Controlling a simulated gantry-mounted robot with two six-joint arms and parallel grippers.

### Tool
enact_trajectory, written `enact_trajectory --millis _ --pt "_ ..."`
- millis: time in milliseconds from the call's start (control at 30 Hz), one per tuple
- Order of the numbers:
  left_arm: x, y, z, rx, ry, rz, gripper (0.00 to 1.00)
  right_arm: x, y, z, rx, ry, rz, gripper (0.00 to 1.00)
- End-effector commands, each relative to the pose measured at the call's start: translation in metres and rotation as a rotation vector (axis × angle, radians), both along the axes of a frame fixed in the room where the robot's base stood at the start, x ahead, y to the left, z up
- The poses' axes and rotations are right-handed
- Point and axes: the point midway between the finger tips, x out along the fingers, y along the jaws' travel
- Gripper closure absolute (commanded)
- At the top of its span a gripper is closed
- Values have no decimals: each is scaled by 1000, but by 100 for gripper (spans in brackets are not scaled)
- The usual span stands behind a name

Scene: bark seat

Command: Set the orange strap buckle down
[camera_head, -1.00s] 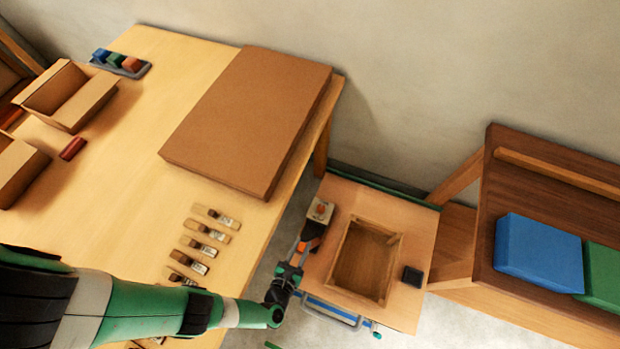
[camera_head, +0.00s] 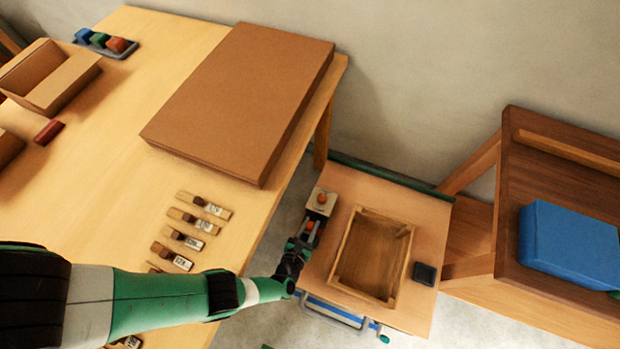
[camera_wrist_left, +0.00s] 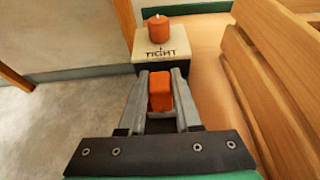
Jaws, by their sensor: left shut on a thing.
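The orange strap buckle (camera_wrist_left: 160,92) is a small rounded block between the fingers of my left gripper (camera_wrist_left: 160,76) in the left wrist view. The gripper is shut on it. In the head view, my left gripper (camera_head: 306,234) is over the left side of the small wooden cart, with the buckle (camera_head: 309,226) showing orange at its tips. A pale block marked "TIGHT" (camera_wrist_left: 163,46) lies just beyond the fingertips, with an orange cylinder (camera_wrist_left: 159,28) on it. Whether the buckle touches the cart top is hidden. My right gripper is not in view.
An open wooden box (camera_head: 347,247) stands right of my gripper on the cart, with a dark square block (camera_head: 425,273) beyond it. The worktable (camera_head: 105,190) is left, bearing a large brown slab (camera_head: 240,95) and labelled wooden pieces (camera_head: 203,205). A bench holds a blue block (camera_head: 567,242).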

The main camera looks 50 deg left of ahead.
Motion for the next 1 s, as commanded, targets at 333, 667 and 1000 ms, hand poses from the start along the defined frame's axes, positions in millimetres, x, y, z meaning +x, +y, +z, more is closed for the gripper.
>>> enact_trajectory --millis 333,667,1000 --pt "0 0 -2 0 0 0 48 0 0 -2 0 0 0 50" --pt "0 0 -2 0 0 0 38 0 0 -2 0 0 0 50" --pt "-36 -25 25 0 0 -11 38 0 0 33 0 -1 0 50"
